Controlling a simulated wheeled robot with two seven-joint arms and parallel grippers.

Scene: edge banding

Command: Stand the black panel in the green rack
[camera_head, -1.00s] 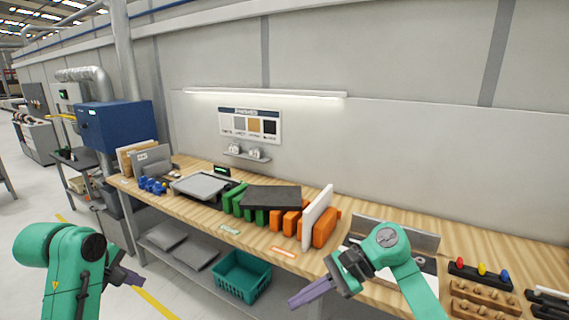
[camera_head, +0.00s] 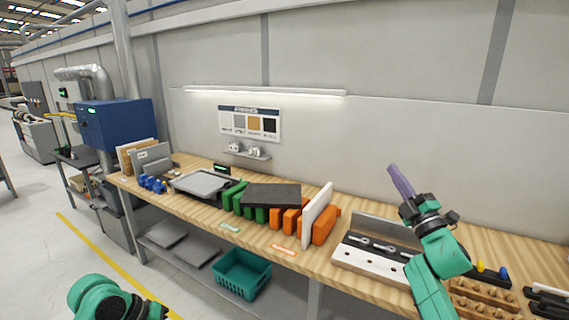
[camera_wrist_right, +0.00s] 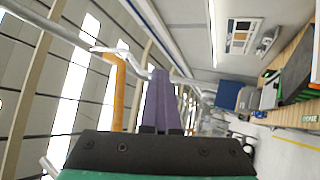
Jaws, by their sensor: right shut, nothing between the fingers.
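The black panel (camera_head: 272,195) lies nearly flat, resting over the tops of the green rack (camera_head: 232,197) and some orange blocks. It hides part of the green rack. My right gripper (camera_head: 401,181) is raised above the right part of the bench, well right of the panel, with its purple fingers together and pointing up. The fingers also show in the right wrist view (camera_wrist_right: 161,102), with nothing between them. My left arm shows only at the bottom left edge; its fingers are out of frame.
A white panel (camera_head: 317,214) stands upright in the orange rack (camera_head: 326,227). A grey tray (camera_head: 201,184) and blue pieces lie left of the green rack. A metal fixture (camera_head: 380,240) and wooden peg holders (camera_head: 482,300) lie to the right. A teal crate (camera_head: 242,275) sits below.

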